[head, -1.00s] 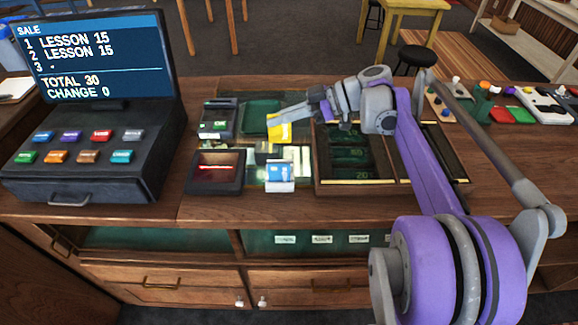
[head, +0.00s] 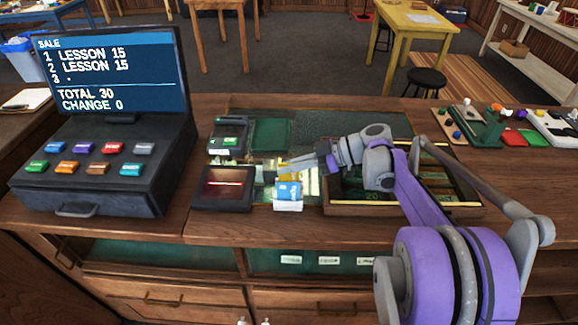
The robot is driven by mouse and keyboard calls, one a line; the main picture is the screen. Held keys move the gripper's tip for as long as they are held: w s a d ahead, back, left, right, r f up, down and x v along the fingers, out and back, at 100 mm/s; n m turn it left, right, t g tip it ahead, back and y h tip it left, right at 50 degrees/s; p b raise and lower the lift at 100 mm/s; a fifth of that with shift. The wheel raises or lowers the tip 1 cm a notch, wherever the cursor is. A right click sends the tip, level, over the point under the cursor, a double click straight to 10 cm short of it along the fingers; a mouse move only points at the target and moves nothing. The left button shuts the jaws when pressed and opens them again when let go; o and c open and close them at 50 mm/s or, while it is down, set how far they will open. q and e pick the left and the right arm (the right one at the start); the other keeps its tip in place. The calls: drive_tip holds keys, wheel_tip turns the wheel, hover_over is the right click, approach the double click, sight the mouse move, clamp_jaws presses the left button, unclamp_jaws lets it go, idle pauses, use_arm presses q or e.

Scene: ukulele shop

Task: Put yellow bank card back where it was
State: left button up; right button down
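My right gripper (head: 279,170) reaches in from the right, low over the counter's glass inset. Its tips are just behind a blue card (head: 288,190) standing in a white holder (head: 288,206). I cannot tell whether the fingers are open or shut. No clear outline of the yellow bank card shows; a small yellow patch appears just right of the blue card, but I cannot tell whether it is the card. My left gripper is not in view.
A scanner with a red line (head: 224,188) lies left of the holder. A card terminal (head: 228,136) and green tray (head: 272,134) stand behind. The register (head: 100,165) stands far left.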

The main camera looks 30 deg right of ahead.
drive_tip(key=shift+f, duration=0.2)
drive_tip(key=c, duration=1.1)
unclamp_jaws()
drive_tip(key=shift+r, duration=0.1)
drive_tip(key=shift+r, duration=0.1)
drive_tip(key=shift+s+d+r, duration=0.1)
drive_tip(key=shift+d+r, duration=0.05)
drive_tip(key=shift+d, duration=0.1)
drive_tip(key=v, duration=1.1)
drive_tip(key=shift+s+d+r, duration=0.1)
drive_tip(key=shift+d+r, duration=0.05)
drive_tip(key=shift+d, duration=0.05)
